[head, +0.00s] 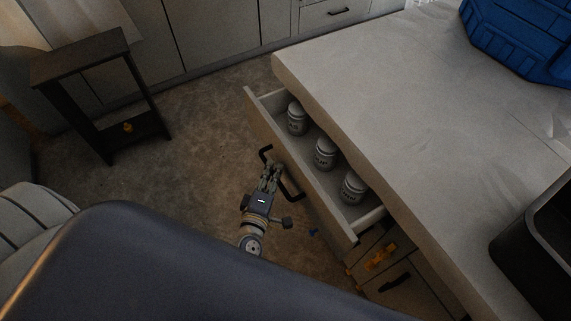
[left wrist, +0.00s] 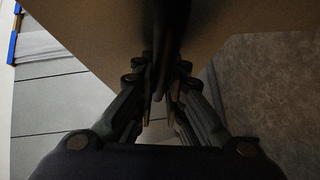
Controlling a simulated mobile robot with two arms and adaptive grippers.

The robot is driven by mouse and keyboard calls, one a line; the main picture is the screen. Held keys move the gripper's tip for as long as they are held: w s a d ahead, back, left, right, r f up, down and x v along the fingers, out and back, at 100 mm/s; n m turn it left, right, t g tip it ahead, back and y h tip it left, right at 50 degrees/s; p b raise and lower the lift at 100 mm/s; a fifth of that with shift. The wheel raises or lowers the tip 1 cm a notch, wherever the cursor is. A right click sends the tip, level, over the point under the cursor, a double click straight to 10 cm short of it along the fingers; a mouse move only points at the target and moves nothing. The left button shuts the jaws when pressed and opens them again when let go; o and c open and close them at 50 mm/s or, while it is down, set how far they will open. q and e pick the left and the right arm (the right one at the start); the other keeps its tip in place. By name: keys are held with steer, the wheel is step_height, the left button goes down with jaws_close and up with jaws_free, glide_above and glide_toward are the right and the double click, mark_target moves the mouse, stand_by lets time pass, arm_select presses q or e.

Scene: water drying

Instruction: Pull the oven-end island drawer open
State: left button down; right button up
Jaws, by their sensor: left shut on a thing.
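The island drawer (head: 302,168) stands pulled out from under the pale island top (head: 400,100). Several grey lidded jars (head: 325,153) stand upright in a row inside it. The drawer has a dark bar handle (head: 291,190) on its front. My left gripper (head: 270,172) is at the middle of that handle and is shut on it. In the left wrist view the fingers (left wrist: 157,100) close around the dark handle (left wrist: 165,40), with the brown drawer front (left wrist: 235,25) beyond. My right gripper is not in view.
A dark side table (head: 80,55) stands on the floor at the left. Below the drawer are lower island fronts with an orange item (head: 380,257) and a dark handle (head: 395,283). A blue crate (head: 520,40) and a black container (head: 540,245) are on the island.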

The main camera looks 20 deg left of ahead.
arm_select(q)
steer(key=s+a, duration=0.9)
steer(key=s, duration=0.3)
steer(key=shift+a, duration=0.2)
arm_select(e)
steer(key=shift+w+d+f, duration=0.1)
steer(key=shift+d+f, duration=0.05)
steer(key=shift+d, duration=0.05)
arm_select(q)
steer(key=shift+s, duration=0.1)
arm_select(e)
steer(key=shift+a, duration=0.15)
arm_select(q)
steer(key=c, duration=1.9)
jaws_free()
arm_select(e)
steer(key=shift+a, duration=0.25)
arm_select(q)
steer(key=s, duration=0.4)
steer(key=s+d+r, duration=0.1)
steer(key=s, duration=0.7)
steer(key=shift+d+r, duration=0.25)
steer(key=shift+r, duration=0.05)
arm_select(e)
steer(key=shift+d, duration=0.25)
